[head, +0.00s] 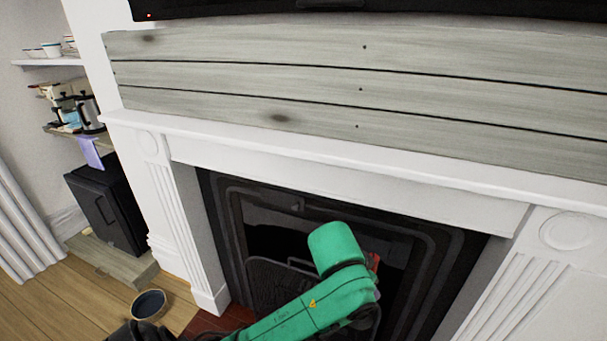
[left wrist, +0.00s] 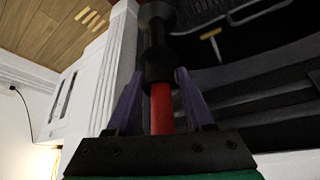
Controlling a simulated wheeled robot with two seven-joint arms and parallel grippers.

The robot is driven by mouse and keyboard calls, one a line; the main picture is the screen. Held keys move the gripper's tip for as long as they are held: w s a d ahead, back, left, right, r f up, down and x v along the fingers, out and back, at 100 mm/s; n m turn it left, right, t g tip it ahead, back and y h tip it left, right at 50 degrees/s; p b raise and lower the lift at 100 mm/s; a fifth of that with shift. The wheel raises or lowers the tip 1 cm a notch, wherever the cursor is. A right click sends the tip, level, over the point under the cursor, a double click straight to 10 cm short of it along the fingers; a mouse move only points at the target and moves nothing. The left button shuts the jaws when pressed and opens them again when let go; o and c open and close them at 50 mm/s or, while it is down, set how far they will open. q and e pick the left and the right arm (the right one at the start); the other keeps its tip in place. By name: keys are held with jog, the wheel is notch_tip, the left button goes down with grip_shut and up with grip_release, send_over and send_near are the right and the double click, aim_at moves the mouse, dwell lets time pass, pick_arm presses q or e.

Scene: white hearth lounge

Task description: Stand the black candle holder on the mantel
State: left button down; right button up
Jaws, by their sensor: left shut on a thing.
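The white mantel (head: 310,152) runs across the head view above the fireplace, and its visible top is bare. My green left arm reaches in low in front of the firebox, below the mantel; its gripper is mostly hidden behind the arm. In the left wrist view my left gripper (left wrist: 157,76) has purple fingers on either side of the black candle holder (left wrist: 156,35). The gripper is shut on it. A red rod, apparently a candle (left wrist: 161,108), shows between the fingers and the palm. My right gripper is out of view.
Grey wood planks (head: 250,75) rise behind the mantel, with a black screen (head: 350,8) above. The dark firebox (head: 285,240) is behind my arm. A dark bowl (head: 149,305) sits on the floor at left. Shelves with dishes and a coffee maker (head: 88,113) are further left.

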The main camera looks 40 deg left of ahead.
pick_arm(q)
jog(key=w+a+r+n+y+p, duration=0.1)
jog(key=a+r+p, duration=0.35)
jog(key=r, duration=0.75)
jog(key=a+r+n+p, duration=0.1)
jog(key=a+r+p, duration=0.35)
jog(key=r, duration=0.75)
jog(key=s+a+r+n+y+p, duration=0.1)
jog(key=s+a+r+n+p, duration=0.2)
jog(key=s+a+r, duration=0.5)
jog(key=s+a+r+n+y+p, duration=0.2)
jog(key=s+r, duration=0.5)
jog(key=r, duration=0.5)
jog(key=w+a+p, duration=0.2)
jog(key=w+a, duration=0.1)
jog(key=w, duration=0.6)
jog(key=w+a+p, duration=0.3)
jog(key=w, duration=0.7)
notch_tip(320, 180, down, 7)
jog(key=shift+w+a+f+g+b, duration=0.2)
jog(key=shift+w+a+g+b, duration=0.05)
jog(key=shift+a+g+b, duration=0.1)
jog(key=shift+c, duration=1.4)
grip_release()
